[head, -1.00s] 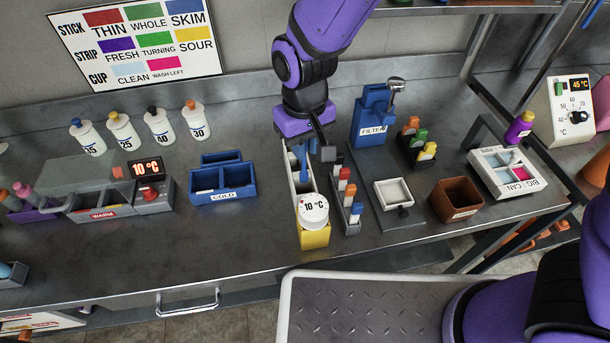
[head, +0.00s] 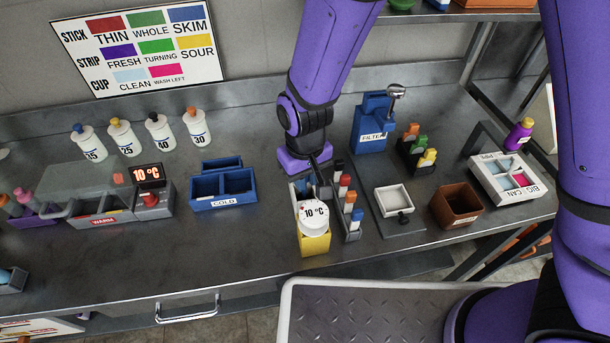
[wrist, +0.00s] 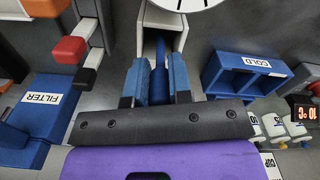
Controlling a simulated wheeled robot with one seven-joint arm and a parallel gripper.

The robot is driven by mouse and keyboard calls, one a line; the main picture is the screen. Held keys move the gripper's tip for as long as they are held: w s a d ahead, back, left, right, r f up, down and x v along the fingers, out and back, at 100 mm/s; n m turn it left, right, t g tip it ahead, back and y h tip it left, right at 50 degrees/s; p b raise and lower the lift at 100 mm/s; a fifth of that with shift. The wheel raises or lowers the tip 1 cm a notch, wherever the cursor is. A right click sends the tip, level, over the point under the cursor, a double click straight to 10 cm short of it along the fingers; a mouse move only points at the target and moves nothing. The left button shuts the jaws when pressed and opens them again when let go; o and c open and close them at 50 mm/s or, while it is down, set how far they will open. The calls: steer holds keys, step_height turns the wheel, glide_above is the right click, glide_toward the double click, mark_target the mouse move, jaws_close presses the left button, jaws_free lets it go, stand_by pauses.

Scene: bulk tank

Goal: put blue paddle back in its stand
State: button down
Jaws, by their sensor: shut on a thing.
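The blue paddle (wrist: 160,80) is between the two light-blue finger pads of my gripper (wrist: 158,74) in the wrist view, and the gripper is shut on its shaft. The paddle points toward the open white-walled slot (wrist: 181,38) of a narrow white holder. I cannot tell whether the paddle's end is inside the slot. No label marks a stand.
A rack of coloured sticks (head: 348,219) stands close on the right, with the blue FILTER box (head: 370,142) behind. A blue COLD box (head: 223,204) is to the left. The brown box (head: 440,206) is farther right.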

steer(key=c, duration=1)
jaws_free()
steer(key=shift+f, duration=0.1)
steer(key=shift+c, duration=0.2)
step_height(320, 180, up, 12)
steer(key=shift+r, duration=0.2)
steer(key=w+d+r+m+t+y, duration=0.1)
steer(key=d+r+m+t+y, duration=0.15)
steer(key=d+r, duration=1.25)
steer(key=s+d+r+m+t+h, duration=0.1)
steer(key=s+d+r+m, duration=0.1)
steer(key=s+d, duration=0.4)
steer(key=s+d+r+m+t+h, duration=0.1)
steer(key=s+d, duration=0.5)
steer(key=d, duration=0.6)
steer(key=shift+r+m+t, duration=0.35)
steer(key=shift+r+m, duration=0.2)
steer(key=shift+r, duration=0.75)
